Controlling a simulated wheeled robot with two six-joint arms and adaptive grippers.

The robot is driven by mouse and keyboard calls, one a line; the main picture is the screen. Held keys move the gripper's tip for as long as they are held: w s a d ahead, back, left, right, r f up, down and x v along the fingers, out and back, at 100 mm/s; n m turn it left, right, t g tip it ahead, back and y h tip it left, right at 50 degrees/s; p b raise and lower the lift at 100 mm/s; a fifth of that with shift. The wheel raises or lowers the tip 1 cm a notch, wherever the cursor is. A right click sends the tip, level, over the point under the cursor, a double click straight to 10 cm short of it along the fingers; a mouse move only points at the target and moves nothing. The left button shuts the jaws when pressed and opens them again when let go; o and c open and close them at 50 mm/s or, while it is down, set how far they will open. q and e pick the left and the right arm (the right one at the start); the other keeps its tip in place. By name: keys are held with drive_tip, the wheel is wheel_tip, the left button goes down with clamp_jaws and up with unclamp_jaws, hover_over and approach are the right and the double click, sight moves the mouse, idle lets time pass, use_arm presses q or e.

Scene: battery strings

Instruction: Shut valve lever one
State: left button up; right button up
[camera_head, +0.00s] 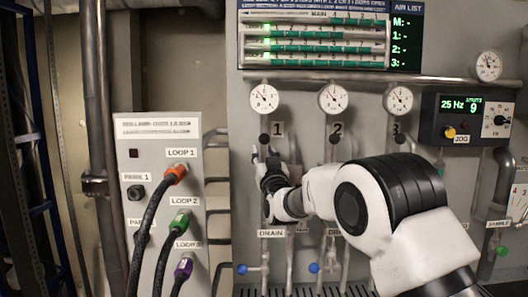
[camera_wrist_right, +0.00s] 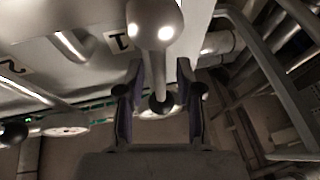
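Valve lever one shows in the head view as a dark ball knob (camera_head: 264,138) beside the label "1" (camera_head: 278,128), below the first gauge (camera_head: 264,98). My right gripper (camera_head: 264,156) is just below that knob, and the wrist hides part of the pipe behind it. In the right wrist view the fingers (camera_wrist_right: 159,103) stand apart. A grey rod (camera_wrist_right: 154,70) with a large rounded end and a dark ball (camera_wrist_right: 161,103) lies between them, with gaps visible on both sides. Whether a finger touches it I cannot tell. My left gripper is not in view.
Dark knobs for lever two (camera_head: 334,139) and lever three (camera_head: 399,138) stand to the right. Blue drain knobs (camera_head: 241,269) sit low on the panel. A loop box (camera_head: 129,190) with thick plugged cables stands at left. A control box (camera_head: 467,120) is at right.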

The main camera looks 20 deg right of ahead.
drive_tip(key=shift+s+r, duration=0.25)
drive_tip(key=shift+s, duration=0.05)
drive_tip(key=shift+c, duration=0.4)
drive_tip(key=shift+s, duration=0.1)
clamp_jaws()
drive_tip(key=shift+f, duration=0.1)
